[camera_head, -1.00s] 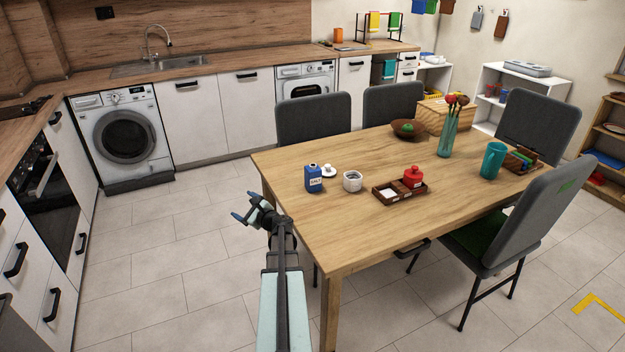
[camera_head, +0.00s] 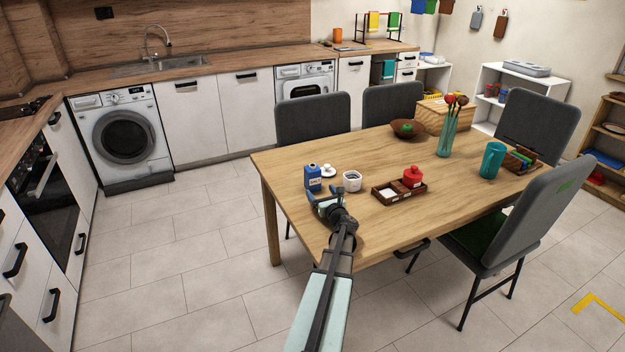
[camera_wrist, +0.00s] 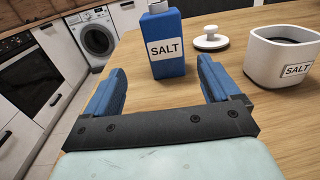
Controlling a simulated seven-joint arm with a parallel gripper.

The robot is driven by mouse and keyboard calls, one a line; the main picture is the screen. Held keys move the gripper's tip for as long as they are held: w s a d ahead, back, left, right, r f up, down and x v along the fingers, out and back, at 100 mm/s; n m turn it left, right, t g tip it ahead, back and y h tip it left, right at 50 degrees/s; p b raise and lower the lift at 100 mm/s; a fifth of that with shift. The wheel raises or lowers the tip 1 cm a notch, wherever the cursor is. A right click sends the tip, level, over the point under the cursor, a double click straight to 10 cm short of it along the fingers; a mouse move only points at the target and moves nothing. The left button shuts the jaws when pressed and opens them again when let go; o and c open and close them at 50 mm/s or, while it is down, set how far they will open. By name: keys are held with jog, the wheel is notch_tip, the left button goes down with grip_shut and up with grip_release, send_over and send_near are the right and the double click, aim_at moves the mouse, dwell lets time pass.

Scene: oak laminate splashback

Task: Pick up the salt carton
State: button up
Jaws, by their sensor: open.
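The salt carton (camera_head: 313,177) is a blue box with a white SALT label and a grey-white top. It stands upright on the wooden table (camera_head: 300,220) near its left end. In the wrist view the carton (camera_wrist: 167,50) stands ahead of the jaws, between the lines of the two fingers and apart from them. My gripper (camera_head: 324,203) is over the table's near left part, just in front of the carton. Its blue fingers show spread and empty in the wrist view (camera_wrist: 160,88).
A white salt pot (camera_wrist: 283,55) stands right of the carton, with its white lid (camera_wrist: 210,39) behind and between them. A wooden tray (camera_head: 383,197) with a red pot (camera_head: 413,177) lies further right. The table's left edge is close to the carton.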

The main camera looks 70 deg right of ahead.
aim_at(314, 182)
jog(key=x, duration=0.7)
jog(key=shift+w+d, duration=0.2)
jog(key=shift+d, duration=0.1)
jog(key=shift+s+d+x, duration=0.15)
jog(key=shift+x, duration=1.1)
jog(key=shift+s+d+x, duration=0.1)
jog(key=shift+s+x, duration=0.05)
jog(key=shift+x, duration=1.15)
jog(key=shift+r, duration=0.15)
jog(key=c, duration=1.2)
jog(key=shift+c, duration=0.7)
jog(key=shift+r, duration=0.1)
